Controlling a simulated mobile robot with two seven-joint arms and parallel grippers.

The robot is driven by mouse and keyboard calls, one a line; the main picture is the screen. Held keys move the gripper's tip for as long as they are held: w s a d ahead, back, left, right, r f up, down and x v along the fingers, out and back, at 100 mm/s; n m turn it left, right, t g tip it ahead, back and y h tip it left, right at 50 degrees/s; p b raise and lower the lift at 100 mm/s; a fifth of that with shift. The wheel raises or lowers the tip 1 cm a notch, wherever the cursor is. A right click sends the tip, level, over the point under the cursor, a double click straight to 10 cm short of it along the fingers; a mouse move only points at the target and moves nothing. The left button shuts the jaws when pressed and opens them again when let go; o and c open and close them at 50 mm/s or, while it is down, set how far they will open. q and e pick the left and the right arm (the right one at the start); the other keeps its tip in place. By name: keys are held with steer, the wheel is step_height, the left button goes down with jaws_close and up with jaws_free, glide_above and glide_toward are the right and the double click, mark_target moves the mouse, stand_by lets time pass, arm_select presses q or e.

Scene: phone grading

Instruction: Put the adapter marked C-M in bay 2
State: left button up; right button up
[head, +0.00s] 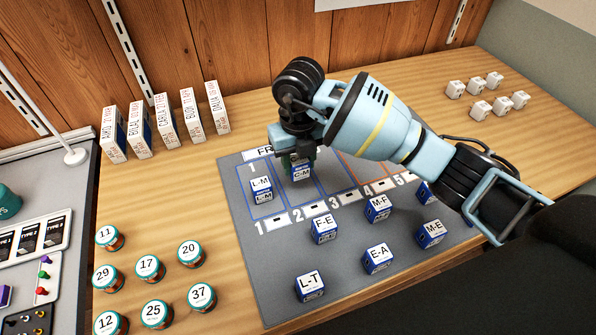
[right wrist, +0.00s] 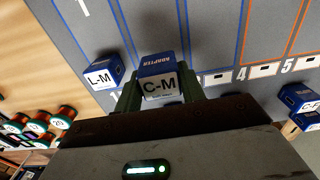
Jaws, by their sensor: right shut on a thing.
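The adapter marked C-M (head: 301,173) is a small blue and white box. My right gripper (head: 299,160) is shut on it, over bay 2 (head: 308,197) of the grey mat. In the right wrist view the C-M adapter (right wrist: 160,88) sits upright between the green fingers. I cannot tell whether its base touches the mat. The adapter marked L-M (head: 262,190) stands in bay 1, left of it; it also shows in the right wrist view (right wrist: 102,77). My left gripper is not in view.
Adapters F-E (head: 324,229), M-F (head: 378,208), E-A (head: 376,258), M-E (head: 430,233) and L-T (head: 310,287) stand on the mat's front part. Numbered round tins (head: 150,268) are at left, name boxes (head: 165,122) at the back, small white blocks (head: 480,109) at far right.

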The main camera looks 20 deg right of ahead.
mark_target(298, 173)
steer(key=shift+f, duration=1.95)
steer(key=shift+f, duration=0.2)
steer(key=o, duration=1)
steer(key=shift+c, duration=0.2)
steer(key=shift+r, duration=0.1)
step_height(298, 173, up, 12)
steer(key=shift+r, duration=0.1)
